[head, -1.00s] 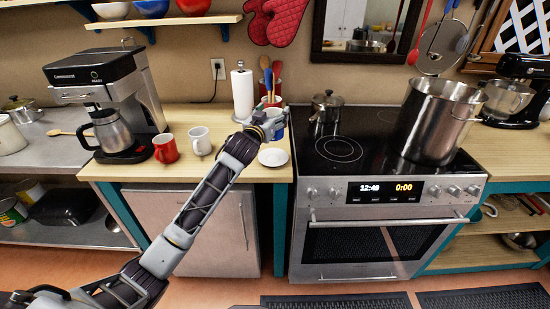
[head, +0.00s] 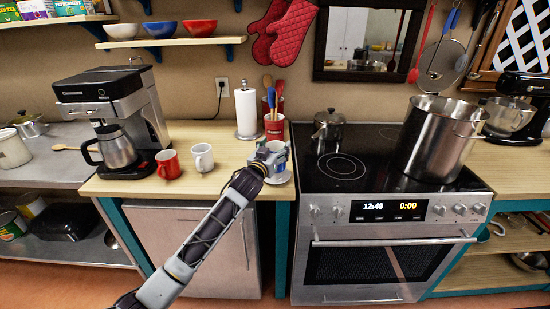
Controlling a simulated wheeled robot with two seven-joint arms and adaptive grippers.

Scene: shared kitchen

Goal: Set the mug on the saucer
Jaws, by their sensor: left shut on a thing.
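My left gripper (head: 268,157) is shut on a pale mug (head: 277,147) near the right end of the wooden counter. The gripper hides much of the mug, and only its rim and part of its side show. The white saucer (head: 284,178) lies on the counter by the stove's left edge. The mug is over the saucer and covers part of it in the head view. I cannot tell whether the mug's base touches the saucer. My right gripper is out of view.
A red mug (head: 168,164) and a white mug (head: 203,157) stand left of my gripper, beside the coffee maker (head: 105,95). A paper towel roll (head: 247,112) and a red utensil crock (head: 274,129) stand behind. The stove (head: 345,175) borders the counter on the right.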

